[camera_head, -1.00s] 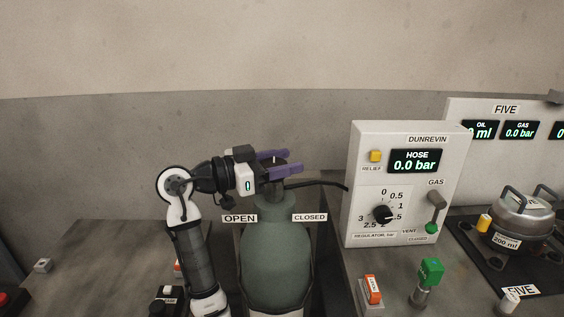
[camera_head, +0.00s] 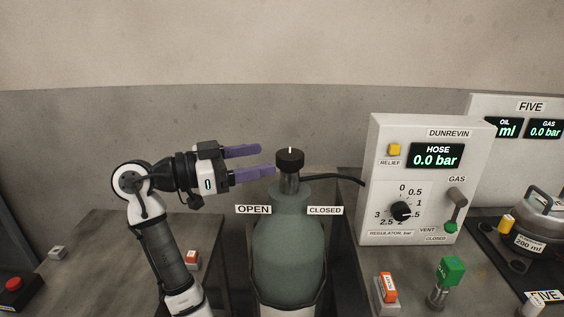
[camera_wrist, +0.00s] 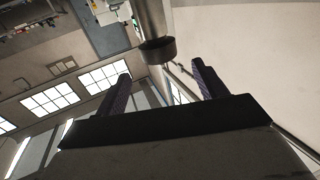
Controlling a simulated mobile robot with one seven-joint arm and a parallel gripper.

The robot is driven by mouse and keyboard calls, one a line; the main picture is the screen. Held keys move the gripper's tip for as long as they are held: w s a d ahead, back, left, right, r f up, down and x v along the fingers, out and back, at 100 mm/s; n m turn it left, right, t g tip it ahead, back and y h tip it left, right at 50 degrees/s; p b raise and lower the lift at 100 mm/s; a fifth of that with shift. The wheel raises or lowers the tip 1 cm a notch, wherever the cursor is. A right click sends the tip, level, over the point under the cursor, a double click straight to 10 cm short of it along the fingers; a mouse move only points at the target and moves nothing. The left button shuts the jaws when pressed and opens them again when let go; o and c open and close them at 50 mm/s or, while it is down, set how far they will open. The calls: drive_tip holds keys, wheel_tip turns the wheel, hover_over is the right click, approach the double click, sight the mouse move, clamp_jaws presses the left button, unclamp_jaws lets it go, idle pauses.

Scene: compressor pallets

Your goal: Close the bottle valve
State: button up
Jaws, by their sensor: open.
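The green gas bottle (camera_head: 288,245) stands upright between the two benches. Its black valve knob (camera_head: 290,158), with a white mark on it, sits on the metal neck, and a black hose runs right from the neck. An OPEN label (camera_head: 253,209) is left of the neck and a CLOSED label (camera_head: 325,210) is right. My gripper (camera_head: 268,160) is open and empty, its purple fingers pointing right, with the tips just left of the knob. In the wrist view the dark knob (camera_wrist: 157,51) shows ahead, beyond and between my open fingers (camera_wrist: 160,78).
The Dunrevin panel (camera_head: 385,140) stands right of the bottle, its hose display reading 0.0 bar. An orange-tagged block (camera_head: 389,287) and a green fitting (camera_head: 452,270) are on the right bench. The left bench (camera_head: 110,270) is mostly clear, with a red button (camera_head: 13,284) at its left.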

drive_tip(key=shift+b+v, duration=0.35)
drive_tip(key=shift+v, duration=1.9)
